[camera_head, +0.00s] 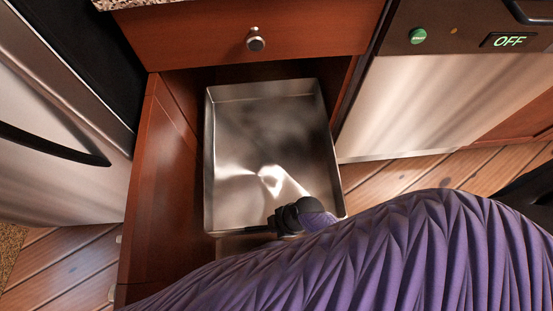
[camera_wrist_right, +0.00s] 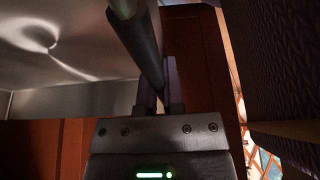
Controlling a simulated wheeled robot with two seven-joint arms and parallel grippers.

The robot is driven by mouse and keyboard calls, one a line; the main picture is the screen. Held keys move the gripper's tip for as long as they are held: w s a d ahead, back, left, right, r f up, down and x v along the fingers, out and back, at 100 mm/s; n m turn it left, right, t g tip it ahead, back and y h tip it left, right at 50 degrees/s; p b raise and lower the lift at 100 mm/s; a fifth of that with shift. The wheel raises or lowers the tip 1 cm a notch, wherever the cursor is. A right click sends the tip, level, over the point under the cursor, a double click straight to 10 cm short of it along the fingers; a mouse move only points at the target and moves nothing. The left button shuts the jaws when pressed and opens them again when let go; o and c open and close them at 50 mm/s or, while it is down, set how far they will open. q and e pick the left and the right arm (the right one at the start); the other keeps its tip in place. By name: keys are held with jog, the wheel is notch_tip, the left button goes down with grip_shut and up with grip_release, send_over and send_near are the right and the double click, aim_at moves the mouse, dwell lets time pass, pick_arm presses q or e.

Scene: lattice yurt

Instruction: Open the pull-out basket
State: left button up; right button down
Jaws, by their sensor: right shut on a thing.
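The pull-out basket (camera_head: 211,160) is a shiny, empty metal tray under a wooden drawer. It reaches out of the cabinet opening toward me, with its back end near the cabinet front. My right gripper (camera_head: 270,224) is at the basket's near edge, below a purple-covered arm that hides part of that edge. In the right wrist view the gripper (camera_wrist_right: 152,98) is shut on a dark bar (camera_wrist_right: 138,45) at the basket's near side, which I take as its front rail or handle. The basket's metal wall (camera_wrist_right: 75,100) shows beside it. My left gripper is not in view.
A reddish wooden panel (camera_head: 155,190) stands along the basket's left side. The closed drawer with a round knob (camera_head: 255,40) is above. A steel refrigerator (camera_head: 60,120) is at left and a dishwasher (camera_head: 430,100) at right. Bare wooden floor (camera_head: 400,180) shows right of the basket.

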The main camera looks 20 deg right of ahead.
jog(key=c, duration=0.8)
grip_release()
jog(key=shift+o, duration=0.2)
jog(key=p+v, duration=0.7)
jog(key=v, duration=0.2)
jog(key=shift+w+r, duration=0.1)
jog(key=shift+r, duration=0.05)
jog(key=shift+d+r, duration=0.25)
jog(key=shift+r, duration=0.05)
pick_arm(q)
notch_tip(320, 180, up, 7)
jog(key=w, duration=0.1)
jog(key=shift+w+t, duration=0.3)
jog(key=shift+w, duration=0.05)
pick_arm(e)
jog(key=shift+f, duration=0.1)
